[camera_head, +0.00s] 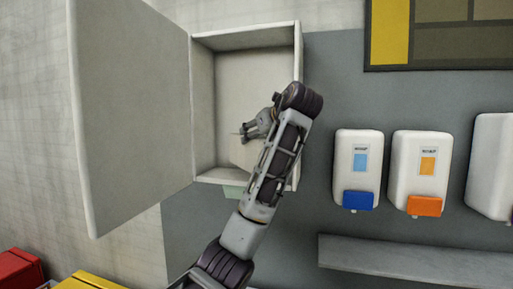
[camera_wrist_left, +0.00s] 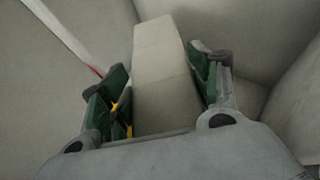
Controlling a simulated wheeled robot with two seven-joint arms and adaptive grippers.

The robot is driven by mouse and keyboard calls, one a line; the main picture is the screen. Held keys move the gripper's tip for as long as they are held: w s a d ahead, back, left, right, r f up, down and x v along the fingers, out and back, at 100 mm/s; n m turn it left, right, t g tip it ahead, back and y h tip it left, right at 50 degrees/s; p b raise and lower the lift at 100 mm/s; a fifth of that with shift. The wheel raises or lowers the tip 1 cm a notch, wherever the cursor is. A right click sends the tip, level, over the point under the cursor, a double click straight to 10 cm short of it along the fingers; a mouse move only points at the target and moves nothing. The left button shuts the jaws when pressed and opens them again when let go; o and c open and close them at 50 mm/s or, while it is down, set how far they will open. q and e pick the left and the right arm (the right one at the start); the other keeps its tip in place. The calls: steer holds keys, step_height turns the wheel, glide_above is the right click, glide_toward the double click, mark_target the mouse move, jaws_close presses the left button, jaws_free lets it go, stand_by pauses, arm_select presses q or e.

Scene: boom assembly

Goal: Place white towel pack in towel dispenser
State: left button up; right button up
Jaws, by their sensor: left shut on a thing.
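The towel dispenser (camera_head: 197,105) is an open white box on the wall, its door (camera_head: 130,100) swung out to the left. My left gripper (camera_head: 243,134) reaches inside the box, near its lower part. In the left wrist view my left gripper (camera_wrist_left: 165,95) has its green-padded fingers on both sides of the pale towel pack (camera_wrist_left: 162,62) and is shut on it. The box's inner walls surround the pack in that view. In the head view a pale part of the pack (camera_head: 243,153) shows below the gripper; my arm hides the rest. My right gripper is not in view.
Soap dispensers with a blue lever (camera_head: 358,200) and an orange lever (camera_head: 424,205) hang to the right, above a grey ledge (camera_head: 410,262). A red bin (camera_head: 18,270) and a yellow bin (camera_head: 88,281) stand at the lower left. The open door limits room on the left.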

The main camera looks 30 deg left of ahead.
mark_target(261, 144)
arm_select(q)
steer(key=shift+f+p, duration=0.3)
steer(key=shift+f, duration=1.7)
steer(key=o, duration=1.6)
steer(key=shift+b+v, duration=0.45)
steer(key=shift+v, duration=0.95)
steer(key=shift+b+v, duration=1)
steer(key=shift+v, duration=3.65)
